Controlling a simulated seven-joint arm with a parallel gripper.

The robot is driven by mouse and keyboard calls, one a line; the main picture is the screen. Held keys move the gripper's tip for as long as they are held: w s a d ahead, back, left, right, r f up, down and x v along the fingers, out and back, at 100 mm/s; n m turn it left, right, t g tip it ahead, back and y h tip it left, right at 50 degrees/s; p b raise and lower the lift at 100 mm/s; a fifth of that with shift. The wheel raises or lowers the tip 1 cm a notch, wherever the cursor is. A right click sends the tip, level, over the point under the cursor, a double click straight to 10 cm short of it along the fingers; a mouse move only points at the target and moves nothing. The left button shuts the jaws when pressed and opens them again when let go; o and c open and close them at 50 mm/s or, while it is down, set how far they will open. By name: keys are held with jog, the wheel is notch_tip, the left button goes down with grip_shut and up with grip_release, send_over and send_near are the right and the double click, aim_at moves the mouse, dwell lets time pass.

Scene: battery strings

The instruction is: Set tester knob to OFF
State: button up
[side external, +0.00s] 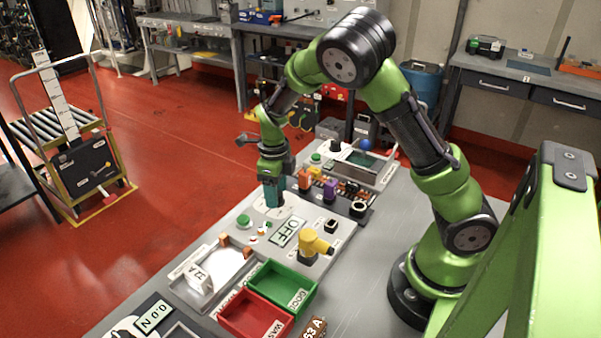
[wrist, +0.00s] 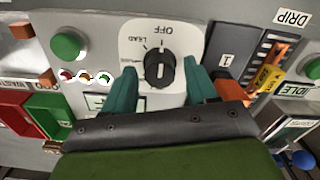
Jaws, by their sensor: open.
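The tester knob (wrist: 159,69) is a black, ridged dial on a white plate (wrist: 184,40) marked OFF, LEAD and a third, partly covered word. Its grip bar runs roughly up and down in the wrist view, its upper end towards the OFF side; the exact setting is hard to read. My gripper (wrist: 161,72) is open, with one teal finger on each side of the knob and nothing visibly clamped. In the side view my gripper (side external: 273,200) points down over the tester and hides the knob. A pale display (side external: 288,232) beside it reads OFF.
A green button (wrist: 68,45) and small coloured lamps (wrist: 85,76) are left of the dial. A yellow part (side external: 314,245) stands near the display. Green (side external: 281,288) and red (side external: 254,316) bins sit in front. Slots with orange and purple pieces (side external: 330,190) lie to the right.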

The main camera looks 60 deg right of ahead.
jog(key=shift+r, duration=1.7)
jog(key=shift+n, duration=0.7)
jog(key=n, duration=0.2)
jog(key=s+a+n, duration=0.1)
jog(key=n, duration=0.1)
jog(key=s+n, duration=0.1)
jog(key=n, duration=0.1)
jog(key=shift+s+a, duration=0.2)
jog(key=shift+a, duration=0.15)
jog(key=s+a+r+n+t+y, duration=0.1)
jog(key=s+a+r+n+t, duration=0.1)
jog(key=s+r+n, duration=0.5)
jog(key=s+a+r+n+t+y, duration=0.1)
jog(key=s+a+r+n+t, duration=0.2)
jog(key=r+n, duration=0.7)
jog(key=shift+s+a+r+n+t, duration=0.2)
jog(key=shift+s+n+t, duration=0.9)
jog(key=shift+s+n, duration=1.05)
